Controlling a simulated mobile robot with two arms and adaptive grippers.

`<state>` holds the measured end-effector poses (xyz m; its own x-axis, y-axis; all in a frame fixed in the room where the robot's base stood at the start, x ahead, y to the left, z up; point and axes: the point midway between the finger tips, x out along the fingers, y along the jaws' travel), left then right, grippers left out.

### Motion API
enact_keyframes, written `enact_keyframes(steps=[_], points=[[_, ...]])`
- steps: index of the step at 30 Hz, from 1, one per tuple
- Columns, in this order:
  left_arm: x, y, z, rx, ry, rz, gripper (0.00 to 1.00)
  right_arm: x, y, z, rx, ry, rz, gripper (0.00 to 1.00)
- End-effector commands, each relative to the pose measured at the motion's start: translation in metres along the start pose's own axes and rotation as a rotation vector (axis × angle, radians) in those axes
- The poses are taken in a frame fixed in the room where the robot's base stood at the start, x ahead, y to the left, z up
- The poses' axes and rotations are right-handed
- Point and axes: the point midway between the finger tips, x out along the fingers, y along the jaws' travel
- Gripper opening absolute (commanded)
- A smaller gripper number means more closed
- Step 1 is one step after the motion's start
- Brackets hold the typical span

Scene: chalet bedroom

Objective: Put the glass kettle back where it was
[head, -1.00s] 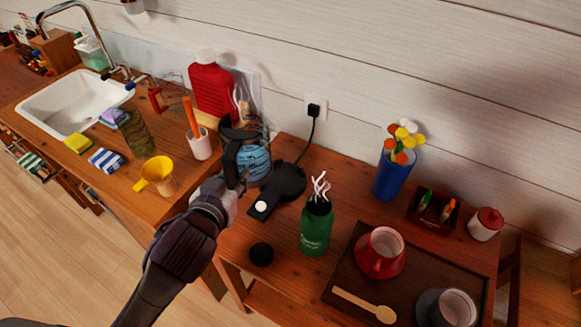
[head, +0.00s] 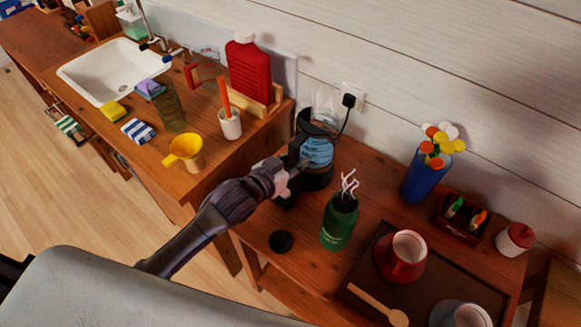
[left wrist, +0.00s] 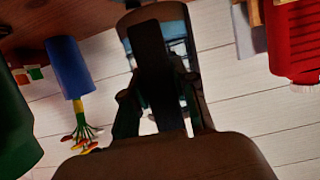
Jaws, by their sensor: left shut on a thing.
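The glass kettle (head: 317,152), with blue contents and a black lid and handle, is upright at its black base (head: 288,201) on the wooden table, near the wall. I cannot tell whether it rests on the base or is just above it. My left gripper (head: 292,168) is shut on the kettle's handle from the left. In the left wrist view the dark handle (left wrist: 153,65) fills the space between the fingers, with the blue kettle body (left wrist: 181,47) behind it. The handle and fingers hide part of the kettle and base. My right gripper is not in view.
A steaming green bottle (head: 340,220) and a black lid (head: 281,241) stand close by. A blue flower vase (head: 419,178) and a tray (head: 365,275) with cups are to the right. The higher sink counter (head: 185,185), with a yellow funnel (head: 185,150), is on the left.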

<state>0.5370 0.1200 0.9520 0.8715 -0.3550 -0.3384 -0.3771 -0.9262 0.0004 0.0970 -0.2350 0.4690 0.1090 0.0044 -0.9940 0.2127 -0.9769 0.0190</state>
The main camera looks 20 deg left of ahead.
Motion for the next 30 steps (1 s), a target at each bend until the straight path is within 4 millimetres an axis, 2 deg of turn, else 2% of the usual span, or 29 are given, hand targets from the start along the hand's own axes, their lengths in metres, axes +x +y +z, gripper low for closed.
enact_keyframes(steps=[3,6,15,26,27,30], points=[[0.001,-0.011,0.002,0.001,0.007,0.000,0.00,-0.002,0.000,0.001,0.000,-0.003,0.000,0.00],[0.003,-0.014,0.007,0.000,0.007,0.000,0.00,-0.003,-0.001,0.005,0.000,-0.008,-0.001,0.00],[0.015,-0.013,0.040,-0.001,0.007,0.001,0.00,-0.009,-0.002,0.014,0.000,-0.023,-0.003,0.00],[0.016,-0.013,0.044,0.000,0.008,0.001,0.00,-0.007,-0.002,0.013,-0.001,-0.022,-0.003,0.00],[0.016,-0.013,0.047,0.000,0.001,0.001,0.31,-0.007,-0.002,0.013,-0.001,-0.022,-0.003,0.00],[0.016,-0.013,0.047,0.000,0.000,0.001,0.47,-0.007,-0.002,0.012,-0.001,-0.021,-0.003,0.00]])
